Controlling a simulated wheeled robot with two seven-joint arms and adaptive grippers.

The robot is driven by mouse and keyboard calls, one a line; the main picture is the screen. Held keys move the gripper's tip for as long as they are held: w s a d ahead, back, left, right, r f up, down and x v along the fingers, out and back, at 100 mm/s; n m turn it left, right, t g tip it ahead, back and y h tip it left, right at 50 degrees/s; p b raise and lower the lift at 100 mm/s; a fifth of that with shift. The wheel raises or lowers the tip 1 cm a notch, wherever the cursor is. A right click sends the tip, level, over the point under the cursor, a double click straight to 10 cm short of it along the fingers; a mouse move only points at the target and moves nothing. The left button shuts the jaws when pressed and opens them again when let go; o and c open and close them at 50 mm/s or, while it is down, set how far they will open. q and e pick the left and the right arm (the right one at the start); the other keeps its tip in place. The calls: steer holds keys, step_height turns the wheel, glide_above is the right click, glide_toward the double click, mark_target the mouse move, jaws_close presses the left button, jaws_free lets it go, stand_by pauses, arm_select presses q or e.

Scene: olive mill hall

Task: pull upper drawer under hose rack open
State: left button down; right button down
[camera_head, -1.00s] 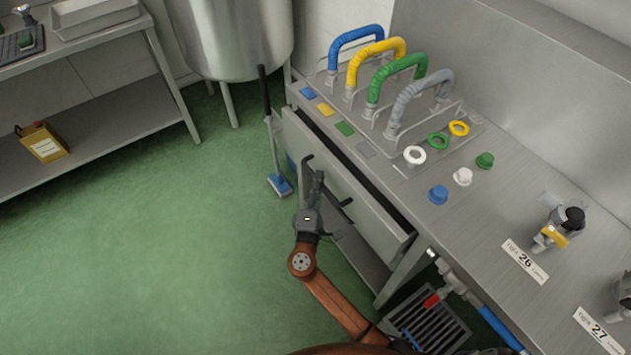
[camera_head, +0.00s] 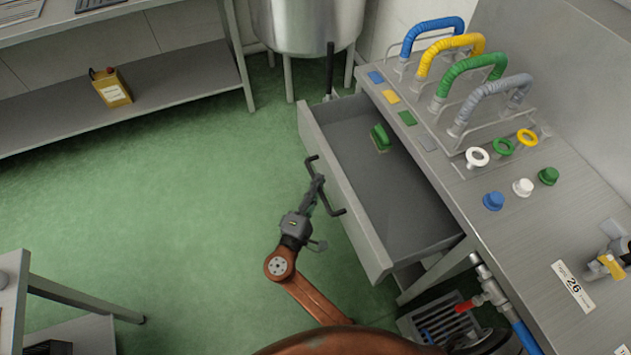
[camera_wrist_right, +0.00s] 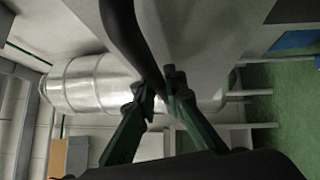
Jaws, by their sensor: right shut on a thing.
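The upper drawer (camera_head: 347,190) under the hose rack (camera_head: 466,150) is pulled far out from the steel counter. A green brush-like item (camera_head: 380,138) lies inside it near the far end. My right gripper (camera_head: 318,184) is shut on the drawer's dark bar handle (camera_head: 335,211). In the right wrist view, the gripper's fingers (camera_wrist_right: 160,88) close around the dark handle (camera_wrist_right: 128,42). The rack carries blue, yellow, green and grey hoses. My left gripper is not in view.
White, green and yellow rings and blue, white and green caps (camera_head: 493,201) lie on the counter. A steel tank (camera_head: 306,30) stands behind. Green floor (camera_head: 170,200) left of the drawer is clear.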

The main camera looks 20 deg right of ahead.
steer(key=shift+f, duration=0.1)
steer(key=c, duration=2)
jaws_free()
steer(key=shift+o, duration=0.2)
